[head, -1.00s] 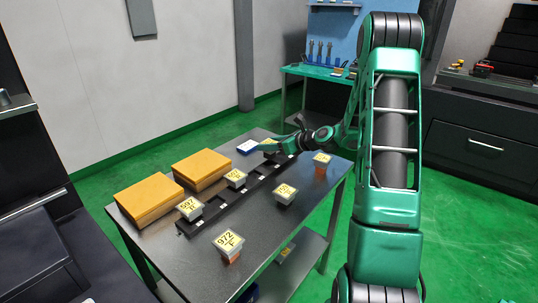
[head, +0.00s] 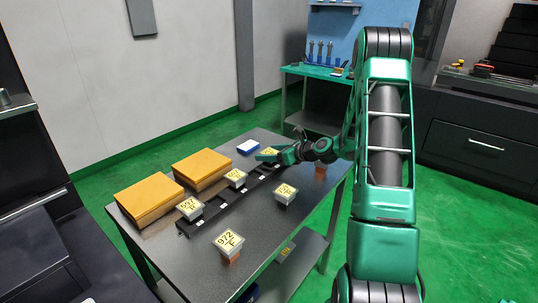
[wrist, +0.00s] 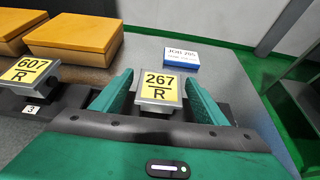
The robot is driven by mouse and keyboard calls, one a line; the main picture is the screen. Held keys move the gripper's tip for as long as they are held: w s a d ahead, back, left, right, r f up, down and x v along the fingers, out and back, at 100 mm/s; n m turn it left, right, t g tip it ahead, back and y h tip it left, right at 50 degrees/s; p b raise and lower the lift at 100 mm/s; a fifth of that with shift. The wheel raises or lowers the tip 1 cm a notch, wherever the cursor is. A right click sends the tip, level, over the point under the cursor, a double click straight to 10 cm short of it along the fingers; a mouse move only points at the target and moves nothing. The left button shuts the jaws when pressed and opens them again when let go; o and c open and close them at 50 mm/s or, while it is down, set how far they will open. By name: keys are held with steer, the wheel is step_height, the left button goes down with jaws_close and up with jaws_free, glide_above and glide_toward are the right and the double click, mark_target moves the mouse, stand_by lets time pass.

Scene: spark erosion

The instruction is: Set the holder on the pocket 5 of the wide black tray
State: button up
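The holder labelled 267/R (wrist: 160,90), grey with a yellow label, stands between my gripper's two green fingers in the wrist view. My gripper (wrist: 158,98) is open, with a narrow gap on each side of the holder.
The 597 holder (head: 190,208) stands at the tray's near end. Loose holders, including 972 (head: 229,243) and another (head: 286,192), stand right of the tray. Two yellow boxes (head: 201,169) are on its left. A blue-and-white job block (wrist: 181,57) lies beyond the gripper.

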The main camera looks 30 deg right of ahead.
steer(key=shift+s+r, duration=0.15)
steer(key=shift+r, duration=0.05)
steer(key=v, duration=1.1)
steer(key=shift+s+d, duration=0.15)
steer(key=shift+s, duration=0.2)
steer(key=shift+r, duration=0.1)
